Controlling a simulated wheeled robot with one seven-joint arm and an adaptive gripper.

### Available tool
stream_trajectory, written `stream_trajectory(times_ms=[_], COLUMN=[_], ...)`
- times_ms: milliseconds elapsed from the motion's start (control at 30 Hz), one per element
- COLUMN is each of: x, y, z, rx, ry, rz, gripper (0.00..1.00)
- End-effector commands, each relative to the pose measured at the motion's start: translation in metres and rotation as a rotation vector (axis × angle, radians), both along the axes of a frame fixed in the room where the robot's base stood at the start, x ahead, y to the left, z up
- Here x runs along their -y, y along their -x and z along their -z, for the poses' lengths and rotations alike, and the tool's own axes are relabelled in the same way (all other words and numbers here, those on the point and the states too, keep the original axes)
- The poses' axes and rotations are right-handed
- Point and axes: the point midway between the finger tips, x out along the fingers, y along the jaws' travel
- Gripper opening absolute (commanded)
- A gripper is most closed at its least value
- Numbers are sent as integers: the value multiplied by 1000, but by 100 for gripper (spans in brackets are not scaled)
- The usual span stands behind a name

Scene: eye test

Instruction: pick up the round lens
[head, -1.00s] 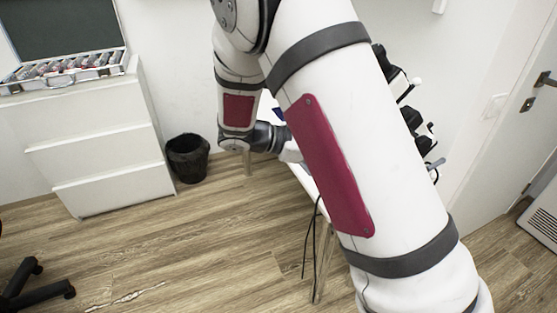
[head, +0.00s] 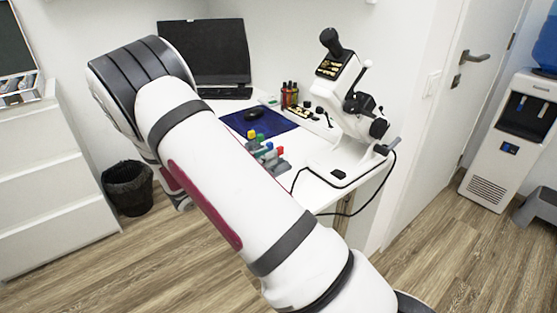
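I cannot make out a single round lens in the head view. An open case (head: 20,92) with several small items, too small to tell apart, stands on the white drawer cabinet at the far left, cut by the picture edge. My arm crosses the middle of the view and hides part of the white desk (head: 326,195). My gripper is not in view; the far end of my arm is hidden behind its own upper links.
On the desk are an eye-examination instrument (head: 350,110), a laptop (head: 205,52), a dark blue mat (head: 262,122) with a mouse, and small coloured pieces (head: 266,150). A black bin (head: 128,187) stands beside the drawer cabinet (head: 50,170). A water dispenser (head: 512,140) is at right. Wood floor lies open in front.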

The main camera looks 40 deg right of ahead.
Motion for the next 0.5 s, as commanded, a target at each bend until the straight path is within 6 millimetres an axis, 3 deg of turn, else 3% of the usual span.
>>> stream_trajectory(times_ms=[267,500], x=[18,51], y=[-1,-4], z=[0,0], rx=[1,1], ry=[-1,-1], rz=[3,3], gripper=[23,23])
